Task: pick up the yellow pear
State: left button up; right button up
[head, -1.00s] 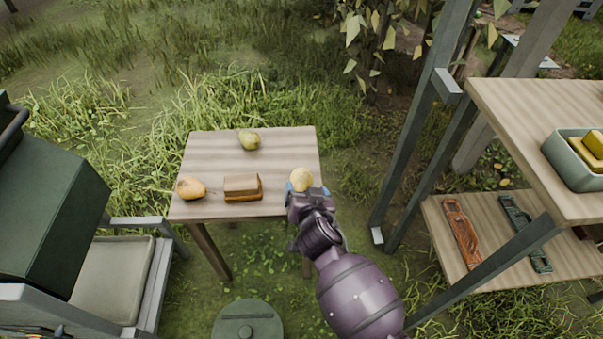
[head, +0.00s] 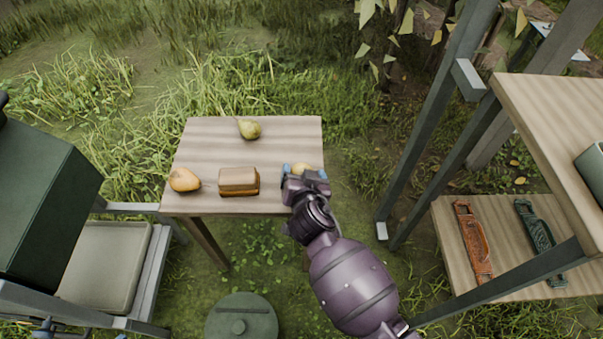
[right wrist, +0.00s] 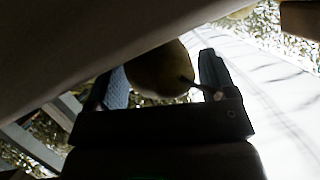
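The yellow pear (head: 301,168) is at the right side of the small wooden table (head: 225,150), partly hidden behind my right gripper (head: 305,172). In the right wrist view the pear (right wrist: 158,72) looks dark, its stem pointing right. It sits between the two fingers of my right gripper (right wrist: 165,85). The fingers are apart, and a gap shows between the pear and the right finger. Small dark-blue parts at the bottom left edge of the head view may be my left gripper; its state is unclear.
A greenish pear (head: 250,130) lies at the table's back. An orange-yellow pear (head: 184,180) lies at the left front, beside a brown block-like item (head: 239,181). A shelf rack (head: 540,120) stands on the right. A round green lid (head: 241,320) is below the table.

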jog(key=c, duration=0.7)
jog(key=shift+o, duration=0.2)
jog(key=shift+r, duration=0.1)
